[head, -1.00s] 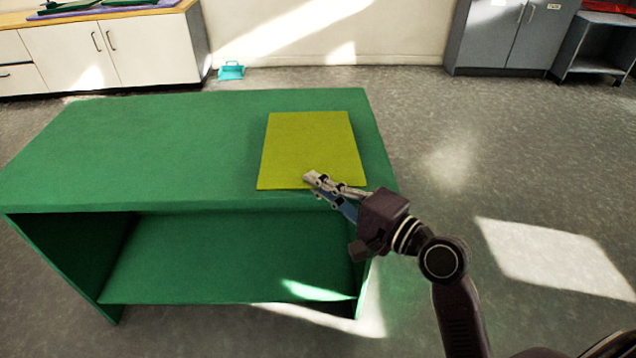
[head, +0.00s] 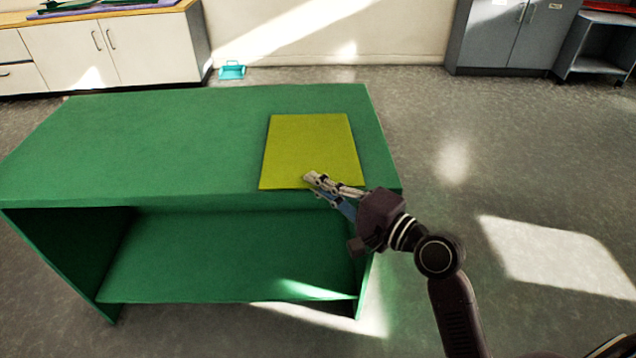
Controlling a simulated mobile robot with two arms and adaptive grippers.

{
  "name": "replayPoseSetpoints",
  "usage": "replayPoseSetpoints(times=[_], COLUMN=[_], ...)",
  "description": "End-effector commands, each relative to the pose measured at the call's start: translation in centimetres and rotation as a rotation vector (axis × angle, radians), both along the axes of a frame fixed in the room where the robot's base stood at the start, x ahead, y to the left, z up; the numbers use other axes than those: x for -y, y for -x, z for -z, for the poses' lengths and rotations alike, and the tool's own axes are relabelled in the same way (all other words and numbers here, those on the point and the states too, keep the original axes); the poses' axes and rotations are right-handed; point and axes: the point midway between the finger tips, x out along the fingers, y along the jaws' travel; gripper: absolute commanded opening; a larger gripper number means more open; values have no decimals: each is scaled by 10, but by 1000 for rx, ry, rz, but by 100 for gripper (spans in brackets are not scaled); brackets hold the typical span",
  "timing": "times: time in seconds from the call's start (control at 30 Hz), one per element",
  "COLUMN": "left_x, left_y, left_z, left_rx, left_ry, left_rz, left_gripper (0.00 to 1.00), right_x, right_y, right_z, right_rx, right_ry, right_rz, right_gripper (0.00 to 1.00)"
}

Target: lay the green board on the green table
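The board (head: 310,145) is a thin, flat, yellow-green sheet over the right part of the green table (head: 170,140). It looks level; whether it rests fully on the tabletop or is slightly above it is hard to tell. My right gripper (head: 314,180) reaches in from the right at the board's near edge. Its fingers look shut on that edge, with the upper finger over the board; the lower finger is mostly hidden. My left gripper is not in view.
The table has an open shelf (head: 230,255) below, and its top is bare left of the board. A white cabinet (head: 150,55) at the back left carries green and purple sheets. A teal dustpan-like item (head: 232,71) lies on the floor. Grey cabinets (head: 505,35) stand back right.

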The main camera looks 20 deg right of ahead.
Motion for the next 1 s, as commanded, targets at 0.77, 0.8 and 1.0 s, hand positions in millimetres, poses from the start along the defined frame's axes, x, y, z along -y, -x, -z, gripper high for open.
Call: replayPoseSetpoints(times=[0.77, 0.8, 1.0], left_x=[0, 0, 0], left_y=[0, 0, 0], left_z=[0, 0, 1], left_rx=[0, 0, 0], left_ry=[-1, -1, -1], left_rz=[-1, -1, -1], left_gripper=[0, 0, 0], right_x=[0, 0, 0], right_y=[0, 0, 0], right_z=[1, 1, 2], right_rx=[0, -1, -3], right_ry=[0, 0, 1], right_rz=[0, 0, 0], right_gripper=[33, 37, 52])
